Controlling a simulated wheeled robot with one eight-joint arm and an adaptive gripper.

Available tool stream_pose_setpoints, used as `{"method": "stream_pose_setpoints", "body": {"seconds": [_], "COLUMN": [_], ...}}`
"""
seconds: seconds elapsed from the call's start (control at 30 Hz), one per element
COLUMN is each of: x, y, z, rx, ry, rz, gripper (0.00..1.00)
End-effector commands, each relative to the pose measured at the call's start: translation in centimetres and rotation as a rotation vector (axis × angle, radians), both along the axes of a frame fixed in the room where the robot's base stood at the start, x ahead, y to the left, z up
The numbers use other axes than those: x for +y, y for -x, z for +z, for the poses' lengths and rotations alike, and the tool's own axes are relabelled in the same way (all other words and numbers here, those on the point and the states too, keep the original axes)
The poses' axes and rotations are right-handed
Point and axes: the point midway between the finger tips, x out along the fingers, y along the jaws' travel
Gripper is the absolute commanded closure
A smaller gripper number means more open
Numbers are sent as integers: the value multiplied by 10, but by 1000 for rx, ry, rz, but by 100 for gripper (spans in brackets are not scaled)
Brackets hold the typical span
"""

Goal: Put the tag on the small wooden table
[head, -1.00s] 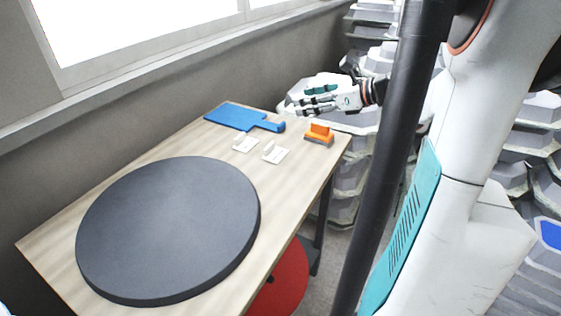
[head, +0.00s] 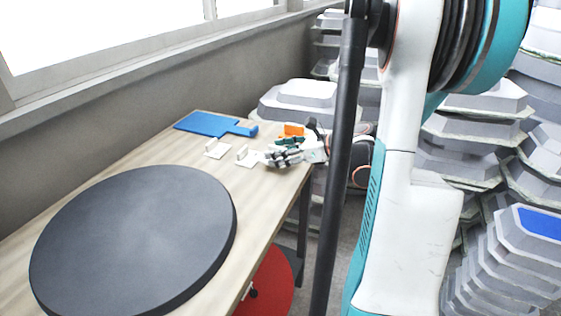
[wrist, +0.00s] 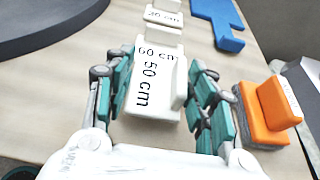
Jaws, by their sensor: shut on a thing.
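My gripper (head: 275,156) is at the right far part of the wooden table (head: 262,200), with its fingers pointing left, low over the top. In the wrist view my gripper (wrist: 158,88) is shut on a white tag (wrist: 150,92) marked "50 cm", with one finger on each side.
An orange block tool with a grey base (wrist: 262,115) sits right beside my fingers; it also shows in the head view (head: 293,130). A blue paddle-shaped board (head: 208,124) lies at the back. A large dark disc (head: 135,235) fills the table's near part.

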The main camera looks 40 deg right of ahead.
Motion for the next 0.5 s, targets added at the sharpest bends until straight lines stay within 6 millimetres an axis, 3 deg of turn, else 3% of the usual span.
{"method": "stream_pose_setpoints", "body": {"seconds": [0.13, 0.47, 0.5], "x": [0, 0, 0], "y": [0, 0, 0], "z": [-22, -24, -25], "rx": [0, 0, 0], "ry": [0, 0, 0], "rz": [0, 0, 0], "gripper": [71, 71, 47]}}
